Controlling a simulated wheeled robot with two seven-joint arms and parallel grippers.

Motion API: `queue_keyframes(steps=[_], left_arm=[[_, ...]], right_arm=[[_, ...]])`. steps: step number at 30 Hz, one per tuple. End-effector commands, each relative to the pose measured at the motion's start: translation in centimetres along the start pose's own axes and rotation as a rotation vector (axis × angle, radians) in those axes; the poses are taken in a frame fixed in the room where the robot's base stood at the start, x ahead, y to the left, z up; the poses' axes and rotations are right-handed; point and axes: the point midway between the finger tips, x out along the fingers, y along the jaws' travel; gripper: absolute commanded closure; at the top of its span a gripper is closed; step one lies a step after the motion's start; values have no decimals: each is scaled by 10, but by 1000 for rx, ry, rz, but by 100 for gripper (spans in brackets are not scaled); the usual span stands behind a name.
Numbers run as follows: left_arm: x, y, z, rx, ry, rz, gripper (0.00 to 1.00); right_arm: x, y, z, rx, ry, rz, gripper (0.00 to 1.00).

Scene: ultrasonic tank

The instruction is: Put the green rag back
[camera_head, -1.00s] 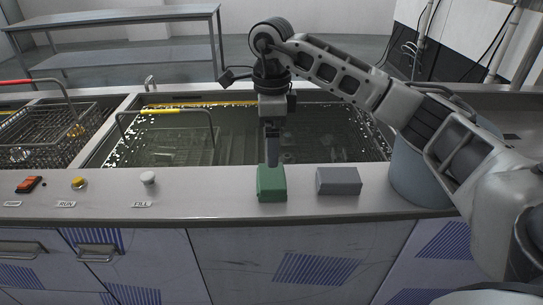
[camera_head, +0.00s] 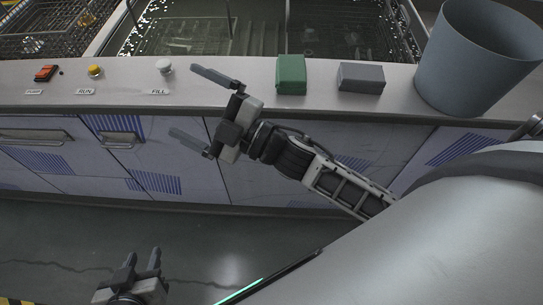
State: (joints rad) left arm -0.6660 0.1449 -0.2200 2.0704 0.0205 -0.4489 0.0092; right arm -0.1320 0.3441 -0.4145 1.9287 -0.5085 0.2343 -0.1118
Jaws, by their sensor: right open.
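The green rag (camera_head: 291,76) is a folded block lying on the front ledge of the tank counter, left of a grey block. My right gripper (camera_head: 184,101) is open and empty, in front of the counter, to the left of and lower in the picture than the rag, with its fingers pointing left. It does not touch the rag. My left gripper (camera_head: 143,256) is low at the bottom left, seen from above, with a gap between its fingers and nothing visible between them.
The grey block (camera_head: 361,78) lies beside the rag. A blue-grey bucket (camera_head: 478,62) stands at the right on the counter (camera_head: 225,75). A red switch (camera_head: 46,73), a yellow button (camera_head: 95,71) and a white FILL knob (camera_head: 164,66) are at the left. The tank is behind.

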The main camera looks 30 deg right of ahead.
Motion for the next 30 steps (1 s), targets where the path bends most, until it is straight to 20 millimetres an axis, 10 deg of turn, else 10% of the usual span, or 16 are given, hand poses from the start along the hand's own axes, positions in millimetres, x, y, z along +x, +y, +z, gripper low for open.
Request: queue_keyframes(steps=[4, 10, 30], left_arm=[[0, 0, -1, -1, 2, 0, 64], [0, 0, -1, 0, 1, -1, 64], [0, -2, 0, 9, -1, -1, 64]], right_arm=[[-93, -62, 67, 538, -553, 21, 0], [-178, -122, 79, 895, -924, -3, 0], [-196, -135, 78, 961, -994, -15, 0]])
